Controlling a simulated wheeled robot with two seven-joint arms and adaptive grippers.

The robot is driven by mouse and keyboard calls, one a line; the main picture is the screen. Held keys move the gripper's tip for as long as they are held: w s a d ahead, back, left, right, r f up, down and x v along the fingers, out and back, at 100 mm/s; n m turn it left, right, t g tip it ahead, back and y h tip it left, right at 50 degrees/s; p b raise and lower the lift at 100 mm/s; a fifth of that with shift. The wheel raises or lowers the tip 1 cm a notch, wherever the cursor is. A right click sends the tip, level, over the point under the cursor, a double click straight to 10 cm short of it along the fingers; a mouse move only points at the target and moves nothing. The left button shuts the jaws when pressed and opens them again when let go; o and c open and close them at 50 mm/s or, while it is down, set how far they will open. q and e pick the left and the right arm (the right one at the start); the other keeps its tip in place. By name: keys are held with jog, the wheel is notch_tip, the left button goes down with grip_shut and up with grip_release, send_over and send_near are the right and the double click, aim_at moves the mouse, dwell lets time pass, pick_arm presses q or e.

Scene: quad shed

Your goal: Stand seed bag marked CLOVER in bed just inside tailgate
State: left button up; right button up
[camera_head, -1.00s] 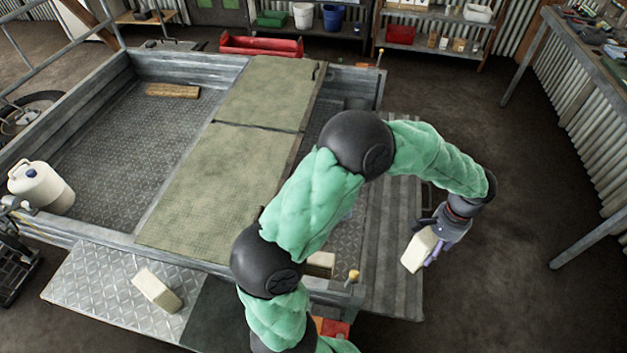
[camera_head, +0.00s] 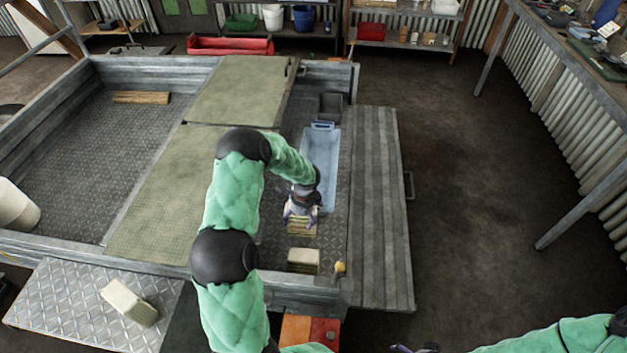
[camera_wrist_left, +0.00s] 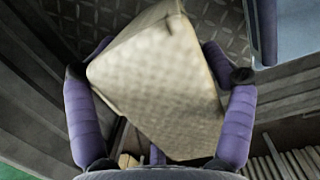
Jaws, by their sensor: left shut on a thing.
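My left gripper (camera_head: 300,212) is shut on a cream seed bag (camera_head: 302,228), over the bed floor (camera_head: 272,232) just inside the lowered tailgate (camera_head: 380,210). In the left wrist view the held bag (camera_wrist_left: 160,85) sits between purple fingers. No marking can be read on it, and I cannot tell whether it touches the floor. A second cream bag (camera_head: 304,261) stands in the bed corner, nearer the camera. A third (camera_head: 130,302) lies on the metal plate outside the bed. My right gripper (camera_head: 415,348) barely shows at the bottom edge; its fingers are mostly cut off.
A blue tray (camera_head: 320,165) lies in the bed beyond the held bag, with a dark box (camera_head: 330,107) behind it. A yellow-topped post (camera_head: 340,268) marks the near corner. The tailgate is bare.

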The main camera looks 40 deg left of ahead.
aim_at(299, 233)
pick_arm(q)
jog(key=shift+a+f, duration=0.25)
jog(key=shift+f, duration=0.55)
jog(key=shift+f+b, duration=2.05)
jog(key=shift+f, duration=2.35)
jog(key=shift+f, duration=0.1)
jog(key=o, duration=1.6)
jog(key=shift+s+d, duration=0.1)
jog(key=r+p, duration=0.1)
jog(key=r, duration=0.3)
jog(key=d+r+p, duration=0.1)
jog(key=r+p, duration=0.1)
jog(key=r, duration=0.2)
jog(key=w+r+p, duration=0.1)
jog(key=r+p, duration=0.1)
jog(key=r, duration=0.2)
jog(key=shift+d, duration=0.25)
